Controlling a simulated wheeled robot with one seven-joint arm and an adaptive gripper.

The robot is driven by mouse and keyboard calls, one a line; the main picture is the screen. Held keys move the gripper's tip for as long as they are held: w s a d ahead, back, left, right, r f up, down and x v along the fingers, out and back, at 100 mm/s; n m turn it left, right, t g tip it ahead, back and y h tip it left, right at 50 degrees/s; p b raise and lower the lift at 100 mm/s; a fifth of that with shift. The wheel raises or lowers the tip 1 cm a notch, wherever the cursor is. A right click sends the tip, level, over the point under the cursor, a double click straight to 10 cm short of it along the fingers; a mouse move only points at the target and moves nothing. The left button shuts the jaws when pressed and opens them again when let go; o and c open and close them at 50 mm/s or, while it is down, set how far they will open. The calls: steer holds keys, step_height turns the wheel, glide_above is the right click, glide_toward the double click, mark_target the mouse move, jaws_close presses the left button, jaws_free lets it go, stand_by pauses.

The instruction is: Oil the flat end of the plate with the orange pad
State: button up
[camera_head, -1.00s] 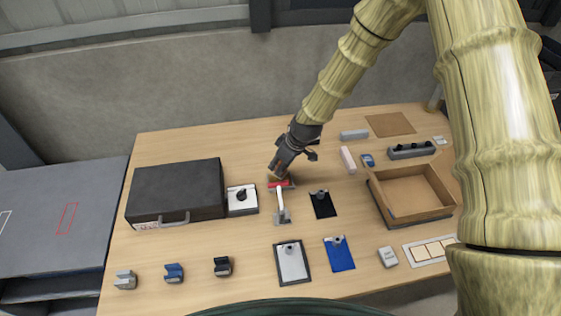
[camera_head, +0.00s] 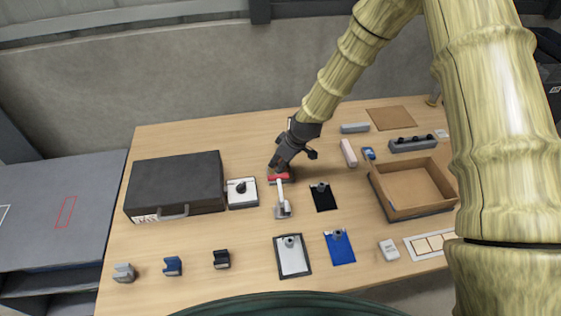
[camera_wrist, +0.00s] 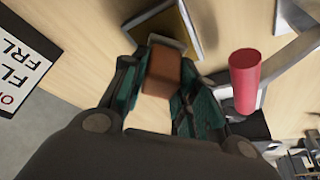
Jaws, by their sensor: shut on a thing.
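My gripper (camera_wrist: 158,100) has its teal fingers shut on an orange-brown pad (camera_wrist: 163,72) with a pale grey end face. In the head view my gripper (camera_head: 280,167) is low over the middle of the table, right behind a red cylinder. The red cylinder (camera_wrist: 244,78) stands just right of the fingers in the wrist view, beside a pale grey bar. The pad is mostly hidden in the head view.
A black case (camera_head: 175,180) and a white box with a black knob (camera_head: 242,192) lie left of my gripper. A black clipboard (camera_head: 322,197) and an open wooden tray (camera_head: 412,187) are to the right. The front holds small blocks and clipboards. A lettered card (camera_wrist: 22,62) shows at left.

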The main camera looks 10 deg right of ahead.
mark_target(280, 160)
steer(key=shift+f+b, duration=0.4)
steer(key=shift+f, duration=0.15)
stand_by(1.7)
steer(key=shift+r, duration=0.1)
steer(key=shift+r+p, duration=1.85)
steer(key=shift+r, duration=1.55)
